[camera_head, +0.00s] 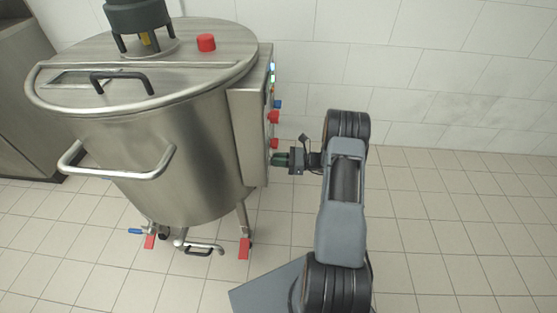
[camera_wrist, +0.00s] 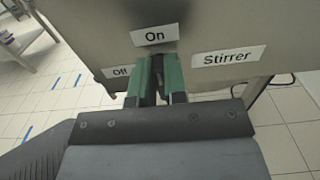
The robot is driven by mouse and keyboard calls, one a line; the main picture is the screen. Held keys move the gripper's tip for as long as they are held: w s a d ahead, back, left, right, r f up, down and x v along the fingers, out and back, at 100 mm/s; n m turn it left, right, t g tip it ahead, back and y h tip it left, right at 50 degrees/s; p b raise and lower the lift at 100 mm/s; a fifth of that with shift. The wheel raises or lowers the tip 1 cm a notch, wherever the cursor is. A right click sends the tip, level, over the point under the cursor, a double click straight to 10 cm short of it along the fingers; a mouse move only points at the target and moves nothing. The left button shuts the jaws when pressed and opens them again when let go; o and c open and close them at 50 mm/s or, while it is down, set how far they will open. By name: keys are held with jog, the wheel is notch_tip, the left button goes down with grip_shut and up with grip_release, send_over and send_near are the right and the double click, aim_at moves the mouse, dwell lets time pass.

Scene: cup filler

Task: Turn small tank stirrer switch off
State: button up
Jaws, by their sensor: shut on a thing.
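The small tank (camera_head: 165,150) is a steel vessel at the left of the head view, with a control box (camera_head: 250,120) on its right side. My gripper (camera_head: 281,160) reaches the lower part of this box. In the wrist view, the green fingers of my gripper (camera_wrist: 157,84) are shut on the stirrer switch, a dark piece between them. The fingers hide most of the switch. The panel (camera_wrist: 100,40) carries an "On" label (camera_wrist: 154,36) above the fingers, an "Off" label (camera_wrist: 118,71) to their left and a "Stirrer" label (camera_wrist: 229,57) to their right. The switch's pointing direction cannot be told.
Red and blue knobs (camera_head: 273,116) sit on the box above my gripper. The tank's handle (camera_head: 115,172) sticks out at the front. Red-footed legs (camera_head: 244,248) and valve handles (camera_head: 200,247) are below. The tiled floor (camera_head: 450,230) at the right is clear.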

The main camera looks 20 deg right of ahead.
grip_shut()
jog(key=n+b, duration=0.4)
jog(key=n, duration=0.2)
jog(key=f+n+b, duration=0.1)
jog(key=n+b, duration=0.3)
jog(key=n, duration=0.1)
jog(key=s+n+b, duration=0.1)
jog(key=n+b, duration=0.3)
jog(key=n, duration=0.2)
jog(key=shift+a+f+n, duration=0.15)
jog(key=shift+a+n, duration=0.15)
jog(key=shift+n+b, duration=0.3)
jog(key=shift+b, duration=0.05)
jog(key=o, duration=0.7)
grip_release()
jog(key=shift+d, duration=0.1)
